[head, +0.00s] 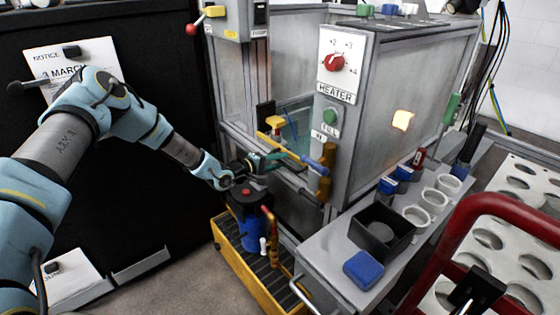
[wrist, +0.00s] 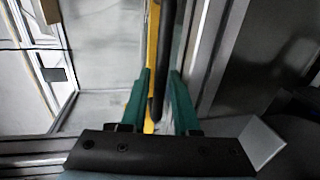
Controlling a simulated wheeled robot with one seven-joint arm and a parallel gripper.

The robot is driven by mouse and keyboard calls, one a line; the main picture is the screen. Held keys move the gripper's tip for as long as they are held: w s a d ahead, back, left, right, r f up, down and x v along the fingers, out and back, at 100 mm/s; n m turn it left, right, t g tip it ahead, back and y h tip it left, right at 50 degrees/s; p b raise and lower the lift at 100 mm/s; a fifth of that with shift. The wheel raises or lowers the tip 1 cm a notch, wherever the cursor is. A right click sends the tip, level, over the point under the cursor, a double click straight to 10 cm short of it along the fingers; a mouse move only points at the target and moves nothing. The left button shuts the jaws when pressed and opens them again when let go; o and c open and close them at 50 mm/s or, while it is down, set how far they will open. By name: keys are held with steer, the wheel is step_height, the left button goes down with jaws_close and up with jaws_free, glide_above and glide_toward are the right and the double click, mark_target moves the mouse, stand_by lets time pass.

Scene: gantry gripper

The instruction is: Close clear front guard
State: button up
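The machine's front opening (head: 288,112) shows beside the grey heater post, and I see into it. A yellow bar (head: 278,146) crosses low at this opening; I take it as the edge of the clear front guard, whose pane is hard to make out. My gripper (head: 268,162) is at this bar. In the wrist view the two green fingers (wrist: 160,98) stand apart, one on each side of a black bar (wrist: 165,60) and a yellow strip (wrist: 152,50). The fingers look open around them; firm contact does not show.
A heater panel with a red knob (head: 334,62) stands right of the opening. A blue pump (head: 251,234) in a yellow tray (head: 232,268) is below my gripper. A grey bench (head: 325,262) with cups and a black box is at the right, near a red rail (head: 432,255).

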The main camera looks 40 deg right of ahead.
jaws_close()
stand_by(1.4)
